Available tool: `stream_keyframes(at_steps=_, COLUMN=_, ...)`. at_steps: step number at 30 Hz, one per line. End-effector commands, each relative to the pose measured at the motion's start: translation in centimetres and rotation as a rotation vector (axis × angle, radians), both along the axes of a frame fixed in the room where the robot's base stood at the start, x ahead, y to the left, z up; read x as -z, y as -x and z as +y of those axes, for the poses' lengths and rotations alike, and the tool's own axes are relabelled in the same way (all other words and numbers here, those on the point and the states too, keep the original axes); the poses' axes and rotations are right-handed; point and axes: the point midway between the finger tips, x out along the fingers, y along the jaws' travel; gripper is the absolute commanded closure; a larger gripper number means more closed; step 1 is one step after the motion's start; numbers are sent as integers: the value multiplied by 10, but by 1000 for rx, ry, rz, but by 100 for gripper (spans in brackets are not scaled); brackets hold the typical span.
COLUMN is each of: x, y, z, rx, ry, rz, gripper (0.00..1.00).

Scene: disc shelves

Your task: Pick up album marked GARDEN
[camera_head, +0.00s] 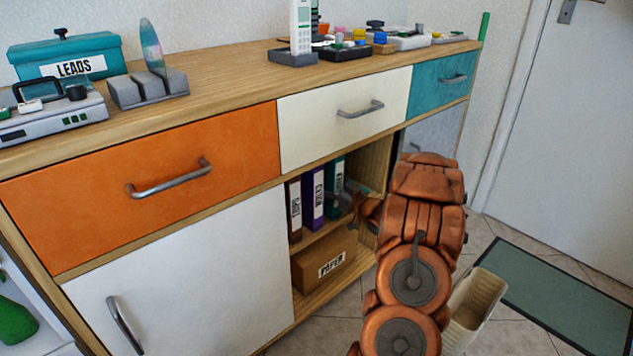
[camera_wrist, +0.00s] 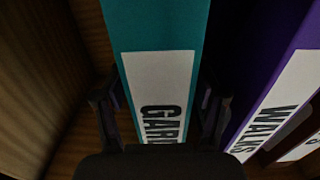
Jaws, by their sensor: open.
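The teal album marked GARDEN (camera_wrist: 158,25) stands upright in the wrist view, its white label showing "GARD" before my gripper's body hides the rest. In the head view the teal album (camera_head: 336,178) is the rightmost of three in the open shelf. My gripper (camera_wrist: 160,105) is open, with one dark finger on each side of the album's spine. I cannot tell whether either finger touches it. In the head view my gripper (camera_head: 346,200) is at the shelf opening, partly hidden by my arm.
The purple album marked WALKS (camera_wrist: 277,80) stands beside the teal one, close to one finger. A dark album (camera_head: 294,208) stands farther left. A wooden shelf wall (camera_wrist: 45,80) is on the other side. A box marked PAPER (camera_head: 325,262) sits on the shelf below.

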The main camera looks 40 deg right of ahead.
Motion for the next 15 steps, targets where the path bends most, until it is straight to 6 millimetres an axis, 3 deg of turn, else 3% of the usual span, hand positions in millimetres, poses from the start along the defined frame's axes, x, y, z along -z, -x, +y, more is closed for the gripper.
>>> stream_keyframes(at_steps=4, x=2, y=-13, z=1, rx=-2, ry=0, rz=2, gripper=29)
stream_keyframes(at_steps=12, x=0, y=-16, z=2, rx=-2, ry=-1, rz=2, gripper=29)
stream_keyframes(at_steps=15, x=0, y=-16, z=2, rx=-3, ry=-1, rz=2, gripper=39)
